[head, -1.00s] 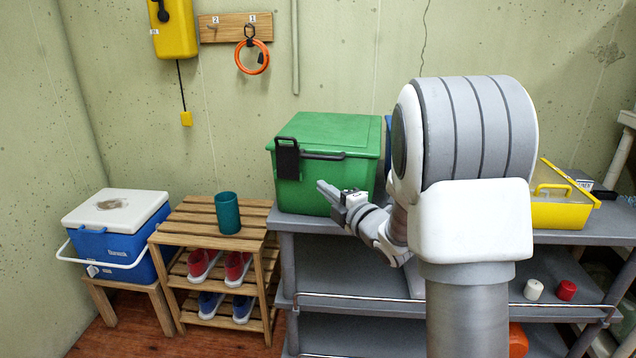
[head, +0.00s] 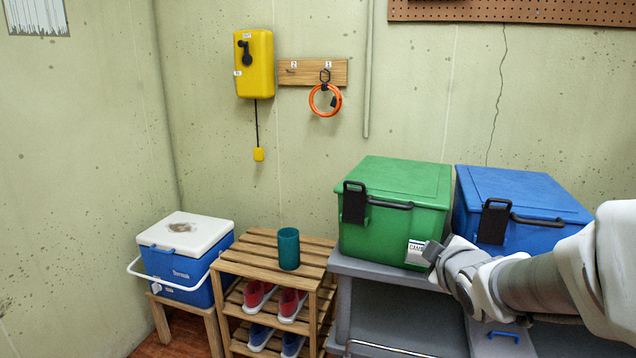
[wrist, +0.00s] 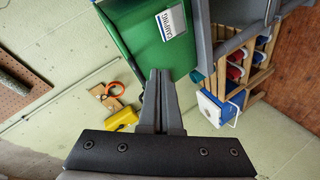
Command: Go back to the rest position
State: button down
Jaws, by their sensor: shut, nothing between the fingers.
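My gripper (head: 432,252) is at the right in the head view, in front of the lower right part of the green box (head: 390,190). In the wrist view the two fingers of my gripper (wrist: 160,74) lie together with nothing between them. The green box (wrist: 138,38) with its white label (wrist: 171,22) shows beyond the fingertips there. I cannot tell whether the fingers touch the box. My arm reaches in from the right edge of the head view.
A blue box (head: 520,190) stands right of the green one on the grey shelf (head: 365,267). A teal cup (head: 288,249) stands on the slatted wooden rack (head: 248,262), shoes below. A cooler (head: 185,250) sits at the left. A yellow phone (head: 254,65) and an orange ring (head: 325,100) hang on the wall.

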jog(key=s+a+m+g+p, duration=0.1)
jog(key=s+a+m+g, duration=0.25)
jog(key=s, duration=0.55)
jog(key=s+a+m+g, duration=0.2)
jog(key=s+m, duration=0.2)
jog(key=s, duration=0.4)
jog(key=s+a+m+g+p, duration=0.1)
jog(key=s+a+m+g, duration=0.2)
jog(key=s, duration=0.6)
notch_tip(320, 180, up, 22)
jog(key=d+p, duration=0.1)
jog(key=p, duration=2)
jog(key=shift+w+m+y+p, duration=0.35)
jog(key=shift+w+y+p, duration=0.05)
